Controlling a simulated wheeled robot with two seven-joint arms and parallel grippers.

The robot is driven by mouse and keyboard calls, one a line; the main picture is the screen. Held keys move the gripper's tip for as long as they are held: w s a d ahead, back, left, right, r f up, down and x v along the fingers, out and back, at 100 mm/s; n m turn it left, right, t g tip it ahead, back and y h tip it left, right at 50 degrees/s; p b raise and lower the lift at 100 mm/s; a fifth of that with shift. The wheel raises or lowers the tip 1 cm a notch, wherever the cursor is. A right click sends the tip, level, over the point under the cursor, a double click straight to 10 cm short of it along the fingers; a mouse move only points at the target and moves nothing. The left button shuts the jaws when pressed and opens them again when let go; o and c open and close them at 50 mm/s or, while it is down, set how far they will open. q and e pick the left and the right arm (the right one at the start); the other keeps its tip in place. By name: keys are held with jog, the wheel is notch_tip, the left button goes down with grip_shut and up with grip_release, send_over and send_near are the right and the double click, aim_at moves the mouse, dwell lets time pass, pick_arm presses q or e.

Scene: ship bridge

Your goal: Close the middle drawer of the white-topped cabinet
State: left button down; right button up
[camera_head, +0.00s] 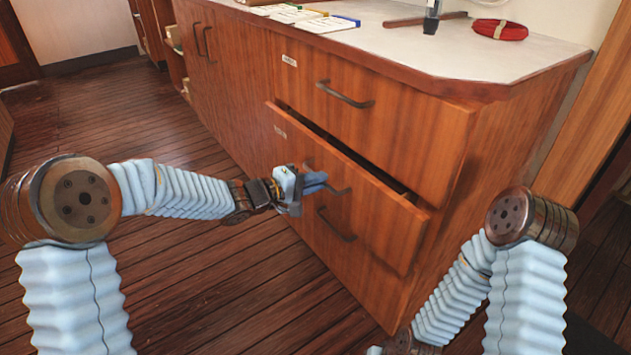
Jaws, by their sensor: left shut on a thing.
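The white-topped cabinet (575,62) stands in the middle and right of the view, with wooden drawer fronts. Its middle drawer (385,219) is partly pulled out, with a dark gap along its top edge. The drawer above it (395,115) sits flush.
A lower handle (336,227) sits below the open drawer. The plank floor (190,290) on the left is clear.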

aim_at(333, 174)
pick_arm(q)
jog(key=shift+w+d+r+p, duration=0.1)
jog(key=shift+w+d+p, duration=0.6)
jog(key=shift+d, duration=0.2)
jog(key=shift+w+d+p, duration=0.6)
jog(key=shift+d+p, duration=0.05)
jog(key=shift+d, duration=0.2)
jog(key=c, duration=1.2)
grip_release()
jog(key=shift+w+d, duration=0.1)
